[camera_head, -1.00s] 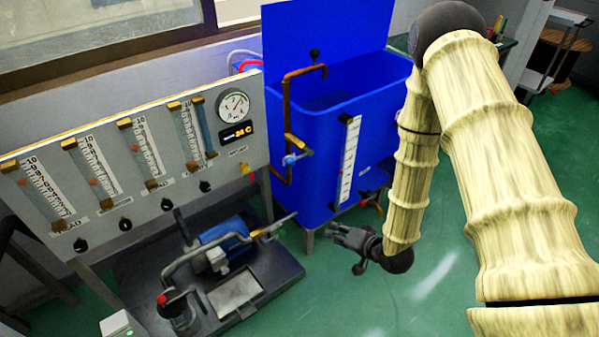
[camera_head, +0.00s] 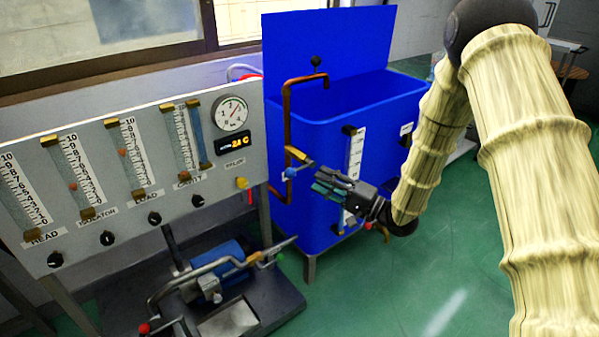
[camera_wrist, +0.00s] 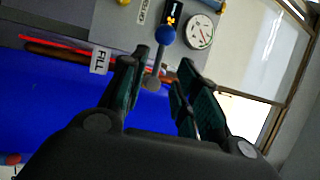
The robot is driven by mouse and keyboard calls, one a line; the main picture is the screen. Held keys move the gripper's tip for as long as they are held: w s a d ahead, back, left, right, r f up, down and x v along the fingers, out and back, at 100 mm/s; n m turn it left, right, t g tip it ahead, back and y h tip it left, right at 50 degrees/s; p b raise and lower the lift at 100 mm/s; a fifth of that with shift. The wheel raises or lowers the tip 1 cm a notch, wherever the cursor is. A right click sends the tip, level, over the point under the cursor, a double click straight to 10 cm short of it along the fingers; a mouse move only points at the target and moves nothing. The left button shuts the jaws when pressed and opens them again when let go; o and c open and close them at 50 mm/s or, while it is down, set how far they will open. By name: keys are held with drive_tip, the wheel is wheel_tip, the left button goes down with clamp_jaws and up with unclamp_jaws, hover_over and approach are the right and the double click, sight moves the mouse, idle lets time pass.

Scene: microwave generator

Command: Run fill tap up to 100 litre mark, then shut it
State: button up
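The fill tap (camera_head: 297,155) is a brass valve on the copper pipe in front of the blue tank (camera_head: 320,122), with a blue-ended lever (camera_head: 290,173). In the wrist view the lever's blue knob (camera_wrist: 165,37) and grey stem show beyond the gap between my fingers, near the FILL label (camera_wrist: 100,60). My gripper (camera_head: 328,187) is open and empty, just right of and below the tap. Contact with the lever cannot be made out. The white level scale (camera_head: 355,160) is on the tank front, its lower part partly hidden by my gripper; marks and water level are unreadable.
A grey flowmeter panel (camera_head: 85,150) with a round gauge (camera_head: 231,113) stands left of the tank. A pump (camera_head: 222,258) with pipes sits below it. A red-handled valve (camera_head: 368,226) is low on the tank. Green floor at the lower right is clear.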

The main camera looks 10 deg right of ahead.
sight(300, 169)
drive_tip(key=b+x, duration=0.1)
drive_tip(key=x, duration=0.7)
clamp_jaws()
